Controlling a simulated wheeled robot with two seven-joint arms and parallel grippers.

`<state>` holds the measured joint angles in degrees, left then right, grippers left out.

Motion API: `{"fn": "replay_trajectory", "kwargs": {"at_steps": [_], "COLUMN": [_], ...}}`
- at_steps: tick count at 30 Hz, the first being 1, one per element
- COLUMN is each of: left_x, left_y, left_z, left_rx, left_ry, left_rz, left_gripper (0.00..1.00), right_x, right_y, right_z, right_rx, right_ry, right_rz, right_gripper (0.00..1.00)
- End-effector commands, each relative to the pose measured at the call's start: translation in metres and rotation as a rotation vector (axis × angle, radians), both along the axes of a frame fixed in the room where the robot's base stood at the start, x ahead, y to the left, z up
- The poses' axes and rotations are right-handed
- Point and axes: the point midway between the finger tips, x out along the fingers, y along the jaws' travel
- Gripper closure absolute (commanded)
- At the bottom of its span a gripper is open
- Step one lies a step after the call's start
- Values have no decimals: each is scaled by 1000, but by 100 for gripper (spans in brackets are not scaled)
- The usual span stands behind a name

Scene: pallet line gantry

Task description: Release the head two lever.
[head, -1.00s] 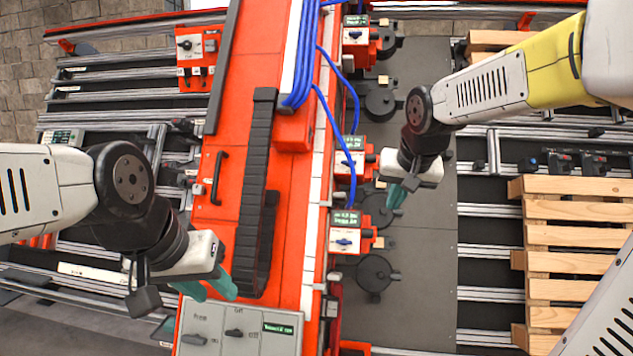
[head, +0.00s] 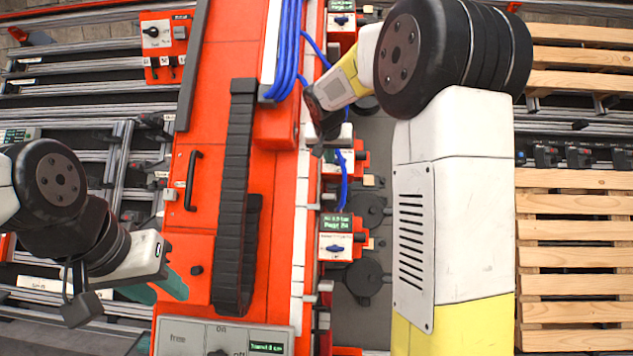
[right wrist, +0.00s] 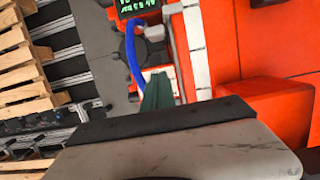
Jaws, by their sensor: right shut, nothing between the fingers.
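Several orange head boxes with white faces, green displays and small blue levers line the gantry's right side in the head view. The nearest head box (head: 335,246) shows its blue lever (head: 337,248) turned sideways. A middle head box (head: 347,163) is partly covered by a blue hose, and its lever is hidden. I cannot tell which box is head two. My right gripper is shut and empty; its teal fingers (right wrist: 158,92) point at a head box's white face (right wrist: 160,74) in the right wrist view. Contact is unclear. My left gripper (head: 156,288) is open and empty, over the gantry's left edge.
Blue hoses (head: 287,55) hang along the orange gantry (head: 276,185). A grey control panel (head: 190,338) stands at the near end. Dark round parts (head: 362,278) sit beside the boxes. Wooden pallets (head: 570,230) stand at the right. My right arm covers much of the middle.

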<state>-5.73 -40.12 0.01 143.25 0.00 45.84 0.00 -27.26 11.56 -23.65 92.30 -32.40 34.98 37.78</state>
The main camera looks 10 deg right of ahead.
Motion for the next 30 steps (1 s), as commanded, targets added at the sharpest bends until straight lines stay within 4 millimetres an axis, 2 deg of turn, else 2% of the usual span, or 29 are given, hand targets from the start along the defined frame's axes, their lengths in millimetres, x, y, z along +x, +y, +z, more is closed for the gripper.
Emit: {"fn": "replay_trajectory", "kwargs": {"at_steps": [5,17,19,24,30], "left_x": [0,0,0,0,0], "left_y": [0,0,0,0,0], "left_z": [0,0,0,0,0], "left_rx": [0,0,0,0,0], "left_ry": [0,0,0,0,0], "left_rz": [0,0,0,0,0], "left_gripper": [64,64,64,64,64], "right_x": [14,73,64,55,52], "right_y": [-4,-22,-18,-15,-15], "right_z": [-14,-71,-80,-96,-102], "right_rx": [-1,0,-1,0,0], "right_ry": [3,3,3,2,1], "right_rz": [-2,-2,2,1,1], "right_gripper": [100,100,100,100,100]}}
